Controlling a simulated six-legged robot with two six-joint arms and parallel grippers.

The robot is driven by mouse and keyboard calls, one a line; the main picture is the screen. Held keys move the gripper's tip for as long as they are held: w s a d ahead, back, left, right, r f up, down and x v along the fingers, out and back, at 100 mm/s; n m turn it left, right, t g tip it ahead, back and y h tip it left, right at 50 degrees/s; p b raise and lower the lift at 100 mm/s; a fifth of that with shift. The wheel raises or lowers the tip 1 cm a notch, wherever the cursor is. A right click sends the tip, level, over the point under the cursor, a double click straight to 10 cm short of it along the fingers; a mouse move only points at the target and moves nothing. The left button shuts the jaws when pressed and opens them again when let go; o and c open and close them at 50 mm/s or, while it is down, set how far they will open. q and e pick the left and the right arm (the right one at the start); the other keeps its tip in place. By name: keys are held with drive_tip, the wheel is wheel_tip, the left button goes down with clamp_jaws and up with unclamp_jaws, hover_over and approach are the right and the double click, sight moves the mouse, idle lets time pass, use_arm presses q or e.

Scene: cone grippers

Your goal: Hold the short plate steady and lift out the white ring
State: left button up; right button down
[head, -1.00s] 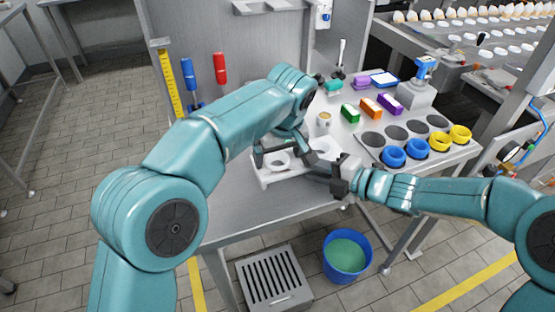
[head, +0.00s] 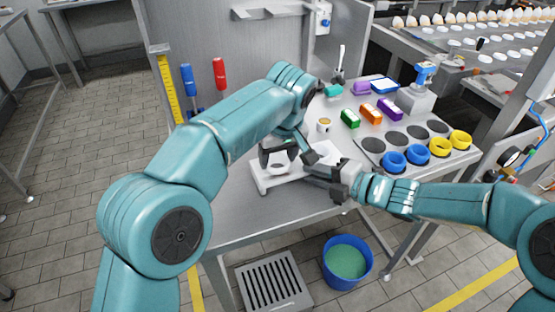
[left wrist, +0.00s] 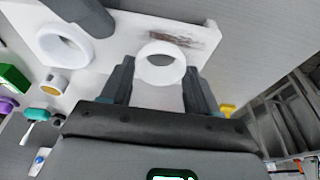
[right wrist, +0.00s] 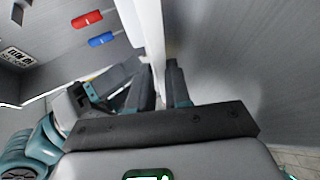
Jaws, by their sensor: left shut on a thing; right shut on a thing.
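The short plate (head: 262,185) is a white board on the metal table, partly hidden by my arms. The left wrist view shows it close up (left wrist: 130,30), with a brownish smear behind the white ring (left wrist: 160,68). My left gripper (left wrist: 158,85) is shut on that ring, one finger on each side. I cannot tell how far the ring is clear of the plate. A second white ring-shaped opening (left wrist: 65,45) is farther left on the plate. My right gripper (right wrist: 160,90) is shut on the plate's edge (right wrist: 148,30), and also shows in the head view (head: 325,172).
A small cup (head: 324,125) stands behind the plate, near green (head: 349,118), orange (head: 370,114) and purple (head: 389,108) blocks. A tray with blue rings (head: 393,160) and yellow rings is at the right. A blue bucket (head: 347,262) stands on the floor.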

drive_tip(key=shift+s+f, duration=0.15)
drive_tip(key=shift+s, duration=0.05)
drive_tip(key=shift+w, duration=0.1)
use_arm(q)
wheel_tip(320, 180, up, 8)
drive_tip(key=shift+r, duration=0.15)
use_arm(e)
drive_tip(key=shift+f, duration=0.1)
use_arm(q)
drive_tip(key=shift+s, duration=0.1)
